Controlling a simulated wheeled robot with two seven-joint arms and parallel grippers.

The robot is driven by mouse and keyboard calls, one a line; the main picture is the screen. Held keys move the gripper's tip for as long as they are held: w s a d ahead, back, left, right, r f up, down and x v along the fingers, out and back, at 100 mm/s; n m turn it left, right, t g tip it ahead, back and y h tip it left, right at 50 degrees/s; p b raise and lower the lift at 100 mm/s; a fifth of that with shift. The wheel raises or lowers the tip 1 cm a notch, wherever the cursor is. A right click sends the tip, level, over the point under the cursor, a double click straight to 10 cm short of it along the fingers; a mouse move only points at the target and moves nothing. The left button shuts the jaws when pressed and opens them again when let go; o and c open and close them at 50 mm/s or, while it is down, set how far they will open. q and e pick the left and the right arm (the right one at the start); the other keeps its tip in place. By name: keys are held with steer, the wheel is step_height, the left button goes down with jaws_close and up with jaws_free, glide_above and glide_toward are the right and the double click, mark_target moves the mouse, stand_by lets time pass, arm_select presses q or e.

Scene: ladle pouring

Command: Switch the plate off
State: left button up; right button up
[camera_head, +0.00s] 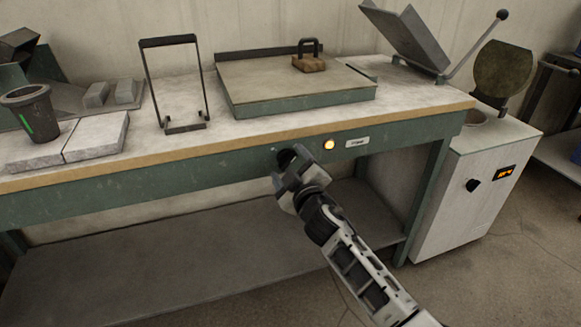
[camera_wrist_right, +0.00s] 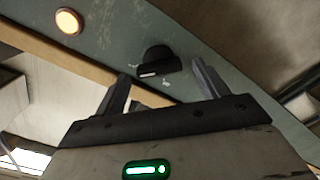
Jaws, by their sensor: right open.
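The plate (camera_head: 265,88) is a wide, flat green-sided slab on the workbench. On the bench's green front rail, a round lamp (camera_head: 329,144) glows orange; it also shows in the right wrist view (camera_wrist_right: 68,21). A black knob (camera_wrist_right: 158,58) with a pale mark sits on the rail left of the lamp in the head view. My right gripper (camera_head: 287,172) is at the rail, in front of the knob and largely hiding it. In the wrist view its open fingers (camera_wrist_right: 162,80) point at the knob, one on each side, with no visible contact. My left gripper is out of view.
A handled block (camera_head: 309,64) rests on the plate. A wire stand (camera_head: 174,84), a dark crucible (camera_head: 30,112) and pale blocks (camera_head: 95,136) are at left. A white cabinet (camera_head: 470,185) with a lit display stands right. The lower shelf (camera_head: 180,255) looks empty.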

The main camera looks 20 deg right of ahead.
steer(key=c, duration=1)
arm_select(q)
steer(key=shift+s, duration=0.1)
